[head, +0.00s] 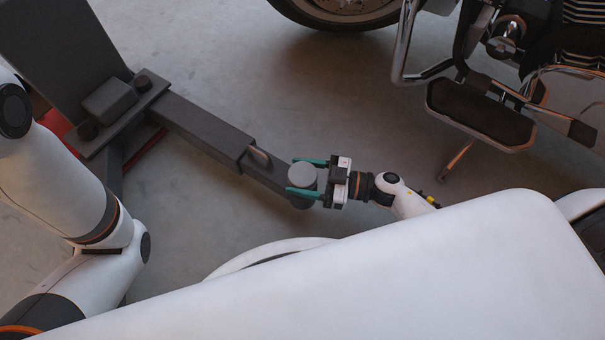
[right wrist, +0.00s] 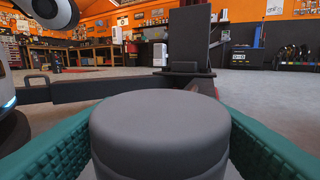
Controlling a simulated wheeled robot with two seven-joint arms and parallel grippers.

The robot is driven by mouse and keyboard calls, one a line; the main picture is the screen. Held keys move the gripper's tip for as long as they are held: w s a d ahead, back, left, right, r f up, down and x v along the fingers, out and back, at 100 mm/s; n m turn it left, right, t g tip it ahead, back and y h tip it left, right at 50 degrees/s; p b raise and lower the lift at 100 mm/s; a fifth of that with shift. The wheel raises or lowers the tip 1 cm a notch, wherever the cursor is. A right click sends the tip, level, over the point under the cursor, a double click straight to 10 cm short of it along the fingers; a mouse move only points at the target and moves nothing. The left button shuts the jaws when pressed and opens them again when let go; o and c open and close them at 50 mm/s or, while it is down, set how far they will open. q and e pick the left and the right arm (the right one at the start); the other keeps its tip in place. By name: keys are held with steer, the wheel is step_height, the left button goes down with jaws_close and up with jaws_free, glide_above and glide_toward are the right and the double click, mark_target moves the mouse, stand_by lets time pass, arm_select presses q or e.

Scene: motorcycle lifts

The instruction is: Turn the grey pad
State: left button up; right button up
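The grey pad (head: 302,175) is a short round cylinder at the end of a dark lift arm (head: 205,128). In the right wrist view the pad (right wrist: 160,125) fills the lower middle, its flat top facing up. My right gripper (head: 306,177) has its two green fingers on opposite sides of the pad, and they appear to touch it. In the right wrist view the green fingers (right wrist: 160,140) flank the pad closely on left and right. My left arm shows at the left of the head view, but its gripper is out of view.
A dark lift post (head: 62,45) with a red part at its foot stands at upper left. A motorcycle with a footboard (head: 480,112) and a wheel (head: 340,8) is at upper right. Grey floor (head: 225,60) between them is clear. Workbenches (right wrist: 90,58) line the far wall.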

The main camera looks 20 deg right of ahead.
steer(key=shift+n+g, duration=0.3)
steer(key=shift+g, duration=0.2)
steer(key=shift+w+d+r+n+g+y+p, duration=0.1)
steer(key=shift+n+g+y+p, duration=0.55)
steer(key=shift+n+g, duration=0.35)
steer(key=n+g+y, duration=0.1)
steer(key=n+g, duration=0.1)
steer(key=g, duration=0.2)
steer(key=shift+g, duration=0.3)
steer(key=n+g, duration=0.1)
steer(key=n+g+b, duration=0.1)
steer(key=g, duration=0.1)
steer(key=n+g+b, duration=0.1)
steer(key=g, duration=0.1)
steer(key=shift+f+n+h, duration=0.3)
steer(key=shift+n+h, duration=0.05)
steer(key=shift+n, duration=0.05)
steer(key=shift+n+g+h+b, duration=1)
steer(key=shift+n+g+b, duration=0.5)
steer(key=shift+g, duration=1)
steer(key=shift+n, duration=0.3)
steer(key=o, duration=0.9)
steer(key=shift+o, duration=0.2)
steer(key=shift+r, duration=0.15)
